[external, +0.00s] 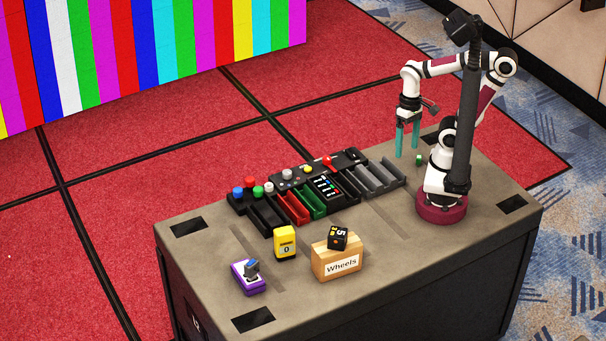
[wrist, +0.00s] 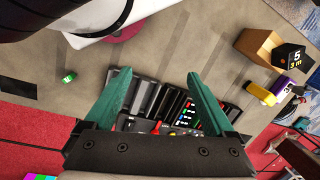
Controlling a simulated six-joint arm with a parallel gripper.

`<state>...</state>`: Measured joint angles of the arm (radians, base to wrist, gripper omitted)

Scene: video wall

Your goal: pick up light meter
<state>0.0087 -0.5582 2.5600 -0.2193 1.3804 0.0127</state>
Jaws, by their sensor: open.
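A small yellow device (external: 285,243) with a dark label or display stands upright on the table, left of the wooden box; it may be the light meter, but I cannot tell for sure. It also shows at the right of the wrist view (wrist: 260,94). A purple block (external: 248,278) with a grey-blue piece on top lies left of it, and shows in the wrist view too (wrist: 284,88). My gripper (external: 407,153) is open and empty, teal fingers pointing down near the table's far right, well away from both. The fingers also show in the wrist view (wrist: 157,78).
A wooden box (external: 336,264) labelled "Wheels" carries a black block (external: 338,238) with yellow marks. A row of bins (external: 293,208) and a black button panel (external: 309,170) line the far edge. A small green object (external: 419,160) lies near my base. The table's front right is clear.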

